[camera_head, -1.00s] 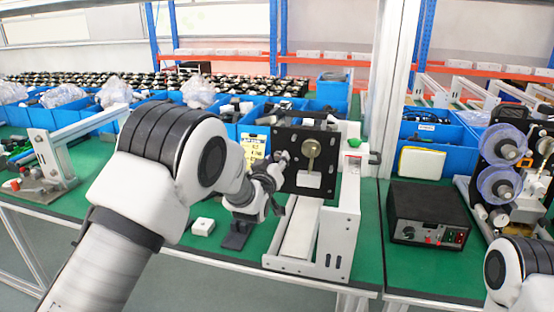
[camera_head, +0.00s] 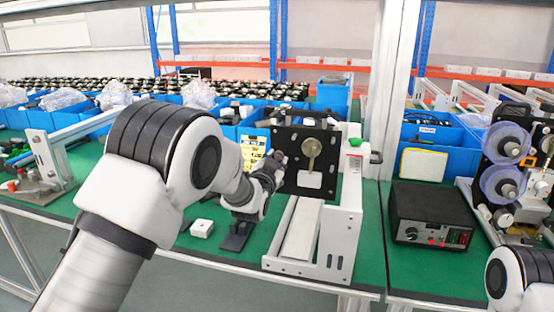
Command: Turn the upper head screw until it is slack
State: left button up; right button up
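The coder machine's black head plate (camera_head: 306,180) stands upright on a white frame (camera_head: 341,225). A round brass-coloured part (camera_head: 312,148) with a stem is on its face, above a white block (camera_head: 309,180). My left gripper (camera_head: 277,160) is at the left edge of the plate, its fingertips close to or touching it. The fingers are small and partly overlapped by my wrist, so I cannot tell whether they are open or shut or hold a screw. I cannot pick out the upper head screw. My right arm shows only at the lower right; its gripper is out of view.
A black control box (camera_head: 431,215) stands right of the machine, beside a unit with clear reels (camera_head: 505,165). Blue bins (camera_head: 447,130) line the back. A small white box (camera_head: 202,228) lies on the green bench (camera_head: 225,252). A metal post (camera_head: 390,90) rises behind.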

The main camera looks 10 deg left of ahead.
pick_arm(q)
grip_shut()
jog(key=n, duration=0.9)
jog(key=shift+n, duration=0.4)
jog(key=shift+o, duration=2.4)
grip_release()
jog(key=m+b, duration=0.1)
jog(key=m, duration=0.3)
jog(key=shift+f+m, duration=0.1)
jog(key=shift+m, duration=0.2)
jog(key=m+b, duration=0.1)
jog(key=m, duration=0.4)
